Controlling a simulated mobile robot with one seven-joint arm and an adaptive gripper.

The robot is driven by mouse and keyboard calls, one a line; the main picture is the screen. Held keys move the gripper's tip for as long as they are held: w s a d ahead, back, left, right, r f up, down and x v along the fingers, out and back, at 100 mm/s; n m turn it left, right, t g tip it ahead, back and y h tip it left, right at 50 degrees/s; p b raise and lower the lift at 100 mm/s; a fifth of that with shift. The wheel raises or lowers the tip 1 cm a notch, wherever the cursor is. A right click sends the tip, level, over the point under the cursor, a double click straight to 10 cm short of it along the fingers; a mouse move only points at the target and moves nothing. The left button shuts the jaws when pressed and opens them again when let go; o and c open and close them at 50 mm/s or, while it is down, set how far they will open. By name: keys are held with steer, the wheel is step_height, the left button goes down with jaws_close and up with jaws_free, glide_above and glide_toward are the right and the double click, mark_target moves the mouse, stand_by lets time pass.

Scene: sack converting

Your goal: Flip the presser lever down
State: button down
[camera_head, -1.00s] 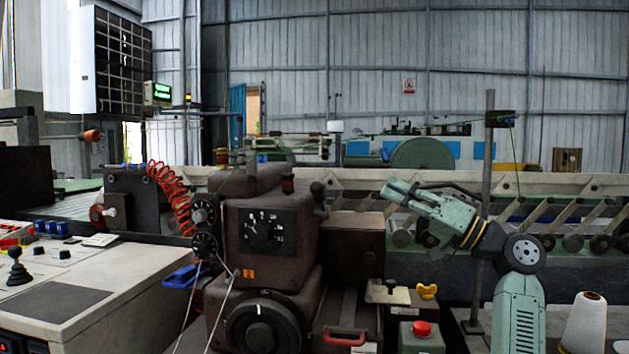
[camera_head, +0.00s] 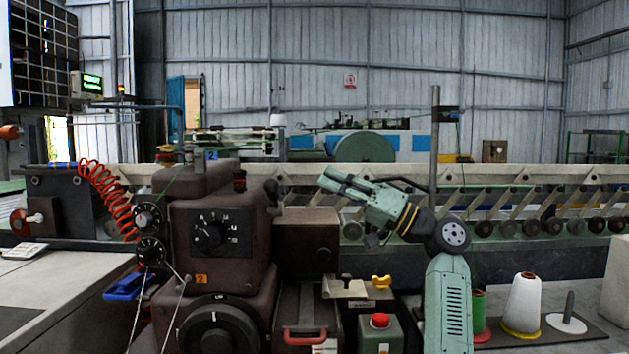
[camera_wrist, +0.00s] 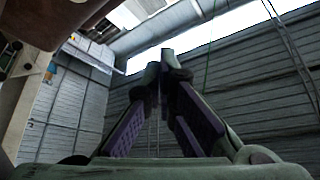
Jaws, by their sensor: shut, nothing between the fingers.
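The brown sewing machine head (camera_head: 222,225) stands left of centre in the head view. A short dark lever with a rounded knob (camera_head: 272,190) rises at its upper right side; it looks like the presser lever and points up. My gripper (camera_head: 326,178) is to the right of this lever at about the same picture height, apart from it. It points left and slightly up, and is shut and empty. In the wrist view my fingers (camera_wrist: 164,58) meet at their tips, with the wall behind. A dark brown body (camera_wrist: 50,20) shows at the upper left there.
A red button box (camera_head: 380,330), a yellow wing knob (camera_head: 381,282) and a red handle (camera_head: 305,336) are below my gripper. A white thread cone (camera_head: 522,303) and a green spool (camera_head: 479,310) stand at right. Red coiled hose (camera_head: 108,195) hangs left of the machine.

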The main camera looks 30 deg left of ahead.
mark_target(272, 198)
steer(key=p+x, duration=0.3)
steer(key=x, duration=0.6)
steer(key=s+f, duration=0.2)
steer(key=f, duration=0.1)
steer(key=shift+s+d+f+p, duration=0.15)
steer(key=shift+s+f+p, duration=0.05)
steer(key=shift+p, duration=0.1)
steer(key=shift+s+f, duration=0.1)
steer(key=shift+s+d+f+n+g+b, duration=0.1)
steer(key=shift+f+n+g+b, duration=0.05)
steer(key=shift+n+g+b, duration=0.35)
